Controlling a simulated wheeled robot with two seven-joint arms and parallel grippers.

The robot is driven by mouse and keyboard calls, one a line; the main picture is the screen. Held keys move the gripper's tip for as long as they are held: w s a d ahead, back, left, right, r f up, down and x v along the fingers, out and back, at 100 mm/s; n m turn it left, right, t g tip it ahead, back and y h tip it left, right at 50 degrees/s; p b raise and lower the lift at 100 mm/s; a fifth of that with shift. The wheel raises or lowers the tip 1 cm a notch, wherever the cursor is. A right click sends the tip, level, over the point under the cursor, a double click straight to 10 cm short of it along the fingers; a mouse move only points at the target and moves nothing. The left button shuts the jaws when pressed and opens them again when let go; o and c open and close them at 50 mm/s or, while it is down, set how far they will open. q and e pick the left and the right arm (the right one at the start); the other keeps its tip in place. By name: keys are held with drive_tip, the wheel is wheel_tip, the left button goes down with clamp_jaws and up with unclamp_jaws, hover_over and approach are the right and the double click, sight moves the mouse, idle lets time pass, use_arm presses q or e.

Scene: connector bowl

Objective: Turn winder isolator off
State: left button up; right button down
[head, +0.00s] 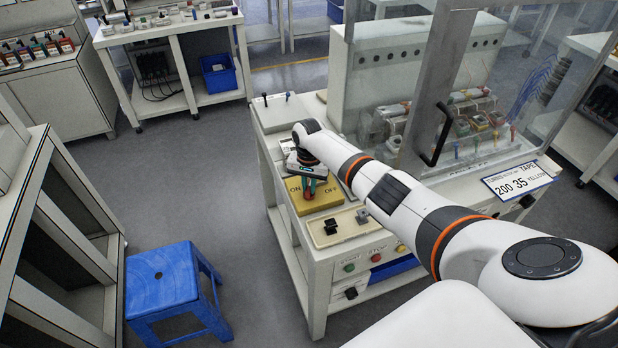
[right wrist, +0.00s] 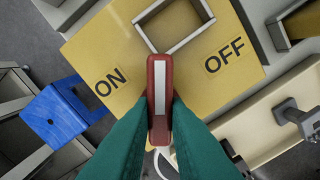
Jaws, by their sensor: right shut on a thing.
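The winder isolator is a yellow box (head: 318,201) with ON and OFF labels on top, on the near left part of a white machine bench. In the right wrist view the yellow plate (right wrist: 205,92) fills the upper middle, with ON at left and OFF at right. A red lever handle (right wrist: 158,90) with a pale stripe stands between the labels. My right gripper (right wrist: 159,110) has its green fingers shut on this handle, one on each side. In the head view the right gripper (head: 309,187) is over the box. My left gripper is not in view.
A black switch (head: 331,226) and coloured push buttons (head: 376,257) sit close to the box. A clear guard with a black handle (head: 437,135) stands to the right. A blue stool (head: 162,277) is at lower left, with open floor between it and the bench.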

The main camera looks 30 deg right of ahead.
sight(309, 186)
drive_tip(key=m+p, duration=0.1)
drive_tip(key=m, duration=0.2)
drive_tip(key=shift+r+p, duration=0.2)
drive_tip(key=shift+p, duration=0.1)
drive_tip(key=m+p, duration=0.1)
drive_tip(key=m, duration=0.1)
drive_tip(key=shift+m, duration=0.3)
drive_tip(key=m+p, duration=0.1)
drive_tip(key=m, duration=0.4)
drive_tip(key=shift+f, duration=0.15)
drive_tip(key=c, duration=1.4)
unclamp_jaws()
drive_tip(key=shift+r+p, duration=0.5)
drive_tip(key=shift+p, duration=0.05)
wheel_tip(309, 186, up, 4)
drive_tip(key=shift+d+r+p, duration=0.1)
drive_tip(key=shift+r+p, duration=0.15)
drive_tip(key=shift+p, duration=0.7)
wheel_tip(309, 186, up, 6)
drive_tip(key=shift+r+b, duration=0.25)
drive_tip(key=shift+b, duration=0.05)
